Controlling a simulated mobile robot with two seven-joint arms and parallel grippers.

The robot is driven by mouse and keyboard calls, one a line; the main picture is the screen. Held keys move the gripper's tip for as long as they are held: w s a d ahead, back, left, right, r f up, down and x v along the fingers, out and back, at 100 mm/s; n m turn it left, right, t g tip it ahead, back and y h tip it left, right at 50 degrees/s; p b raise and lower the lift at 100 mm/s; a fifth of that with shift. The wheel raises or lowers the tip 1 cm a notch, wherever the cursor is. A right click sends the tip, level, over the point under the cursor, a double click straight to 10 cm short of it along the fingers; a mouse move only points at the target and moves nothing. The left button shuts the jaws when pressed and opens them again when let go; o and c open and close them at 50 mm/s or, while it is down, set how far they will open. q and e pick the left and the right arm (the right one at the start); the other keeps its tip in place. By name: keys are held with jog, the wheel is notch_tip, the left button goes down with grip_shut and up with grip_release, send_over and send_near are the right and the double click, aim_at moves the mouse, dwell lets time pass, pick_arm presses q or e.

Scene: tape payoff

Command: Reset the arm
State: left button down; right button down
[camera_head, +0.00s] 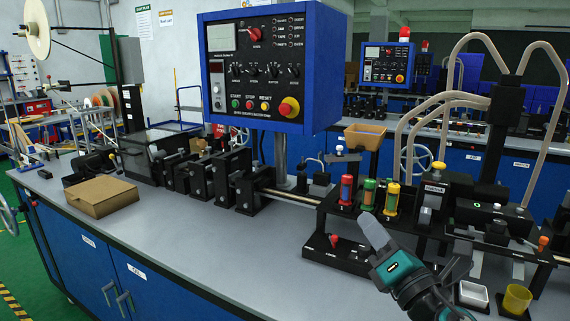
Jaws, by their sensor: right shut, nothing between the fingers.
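My right gripper (369,223) reaches up from the lower right of the head view. It has grey fingers and a teal and black body. Its fingers are shut with nothing between them. It is in front of a black rack (345,258) that holds red, green and yellow cylinders, and I cannot tell whether it touches the rack. My left gripper is not in view.
A cardboard box (101,196) lies at left. The bench's front middle is clear.

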jog(key=s+d+f+m+g+h, duration=0.2)
jog(key=s+f+m+h, duration=0.1)
jog(key=f+m, duration=0.2)
jog(key=s+d+f+m+g+h, duration=0.2)
jog(key=s+d+f+m+h, duration=0.1)
jog(key=m, duration=0.6)
jog(key=s+d+f+m+g+h, duration=0.2)
jog(key=s+f+m+g+h, duration=0.1)
jog(key=f+m, duration=0.4)
jog(key=shift+s+d+f+m+h, duration=0.2)
jog(key=shift+s+m+h, duration=0.1)
jog(key=shift+s, duration=0.2)
jog(key=shift+s+d+f+m+h, duration=0.2)
jog(key=shift+s+m, duration=0.1)
jog(key=shift+s, duration=0.2)
jog(key=s+a+f+m+g+y, duration=0.1)
jog(key=s+f+m+g, duration=0.35)
jog(key=s, duration=0.45)
jog(key=s+a+f+m+g+y, duration=0.2)
jog(key=s+f+m+g, duration=0.25)
jog(key=s, duration=0.55)
jog(key=w+a+f+n+t+y, duration=0.1)
jog(key=w+a+f+t, duration=0.1)
jog(key=w+f+t, duration=0.4)
jog(key=shift+w+f+n+t, duration=0.35)
jog(key=shift+w+f, duration=0.5)
jog(key=shift+f, duration=0.65)
jog(key=shift+a, duration=0.1)
